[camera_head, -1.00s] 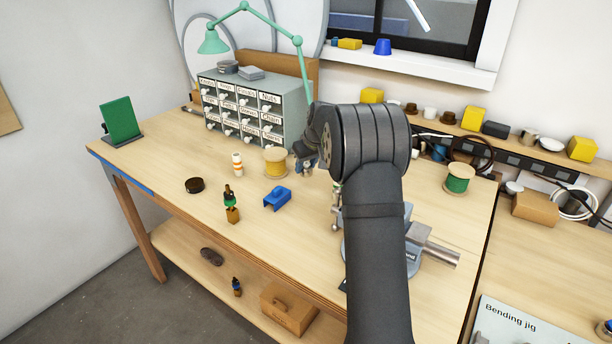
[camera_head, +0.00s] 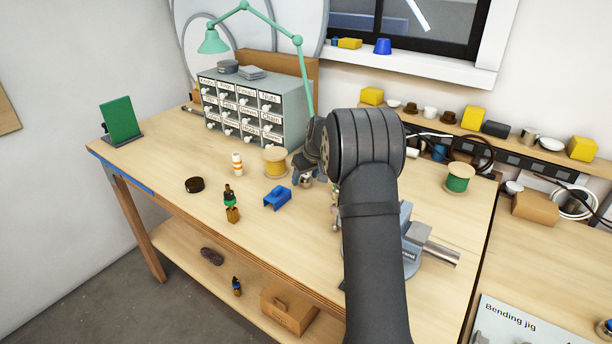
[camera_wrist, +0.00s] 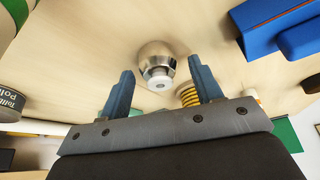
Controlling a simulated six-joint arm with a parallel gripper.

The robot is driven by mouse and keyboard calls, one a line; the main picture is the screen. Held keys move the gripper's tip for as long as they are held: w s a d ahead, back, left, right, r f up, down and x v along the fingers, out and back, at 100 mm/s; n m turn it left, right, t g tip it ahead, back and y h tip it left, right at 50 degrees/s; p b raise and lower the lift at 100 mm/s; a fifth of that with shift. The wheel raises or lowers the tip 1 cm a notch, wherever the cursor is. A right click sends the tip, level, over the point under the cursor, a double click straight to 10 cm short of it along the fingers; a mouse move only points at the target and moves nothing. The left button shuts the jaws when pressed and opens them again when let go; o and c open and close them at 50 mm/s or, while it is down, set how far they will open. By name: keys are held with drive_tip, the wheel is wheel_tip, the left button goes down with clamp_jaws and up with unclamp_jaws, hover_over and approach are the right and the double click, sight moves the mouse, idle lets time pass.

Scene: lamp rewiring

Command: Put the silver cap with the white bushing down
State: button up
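The silver cap (camera_wrist: 155,60) is a rounded, shiny metal piece. Its white bushing (camera_wrist: 160,82) faces my wrist camera. In the wrist view the cap lies between and just beyond the fingertips of my gripper (camera_wrist: 164,78), and it appears to rest on the wooden bench top. A gap shows on each side of it, so the fingers look apart and hold nothing. In the head view the cap is small (camera_head: 306,182), just below my gripper (camera_head: 309,176), right of the blue block and the yellow spool. The bushing is too small to make out there.
The yellow-wound spool (camera_head: 275,162) and the blue notched block (camera_head: 277,198) stand left of my gripper. The grey drawer cabinet (camera_head: 292,115) is behind. A vise (camera_head: 410,255) is at the right, partly hidden by my arm.

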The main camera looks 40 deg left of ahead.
drive_tip(key=shift+r, duration=0.15)
drive_tip(key=v, duration=1.2)
drive_tip(key=x, duration=1.2)
drive_tip(key=shift+f, duration=0.35)
wheel_tip(320, 180, up, 3)
drive_tip(key=shift+r, duration=0.65)
